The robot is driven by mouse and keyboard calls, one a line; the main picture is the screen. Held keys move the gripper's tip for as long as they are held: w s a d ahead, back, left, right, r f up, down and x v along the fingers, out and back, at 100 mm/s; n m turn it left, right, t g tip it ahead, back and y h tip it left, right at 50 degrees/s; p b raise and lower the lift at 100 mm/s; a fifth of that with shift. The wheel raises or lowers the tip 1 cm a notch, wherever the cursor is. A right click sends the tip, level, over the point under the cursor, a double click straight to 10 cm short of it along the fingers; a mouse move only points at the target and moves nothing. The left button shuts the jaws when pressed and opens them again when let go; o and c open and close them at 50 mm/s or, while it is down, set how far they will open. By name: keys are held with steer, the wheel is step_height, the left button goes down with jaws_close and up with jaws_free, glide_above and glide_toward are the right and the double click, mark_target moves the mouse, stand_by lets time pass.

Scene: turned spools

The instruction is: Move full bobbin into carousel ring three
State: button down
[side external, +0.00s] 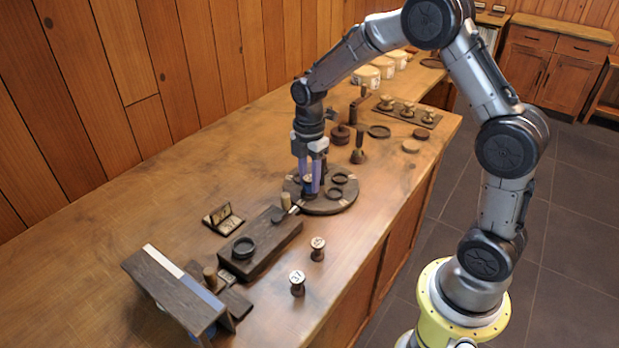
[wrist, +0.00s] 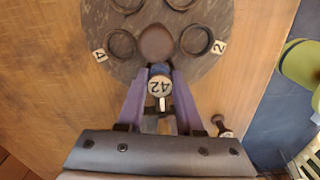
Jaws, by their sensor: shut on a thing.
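My gripper (side external: 310,190) has its two purple fingers shut on a bobbin with a white top (wrist: 159,86) that reads 42, upside down in the wrist view. The gripper (wrist: 158,95) points down over the near-left part of the round dark carousel (side external: 335,206). In the wrist view the bobbin is at the edge of the carousel (wrist: 100,62). Ring tags 4 (wrist: 99,55) and 2 (wrist: 218,47) show beside two dark rings (wrist: 121,43) (wrist: 196,40). A brown disc (wrist: 157,42) lies between these rings. I see no tag three. Whether the bobbin touches the carousel is unclear.
Two white-topped bobbins stand nearer the front, one (side external: 317,249) and another (side external: 297,284). A dark block with a ring (side external: 243,247) and a small stand (side external: 223,219) are at the left.

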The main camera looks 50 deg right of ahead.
steer(key=shift+f, duration=0.2)
stand_by(0.5)
steer(key=shift+c, duration=2.4)
jaws_free()
steer(key=shift+r, duration=4.3)
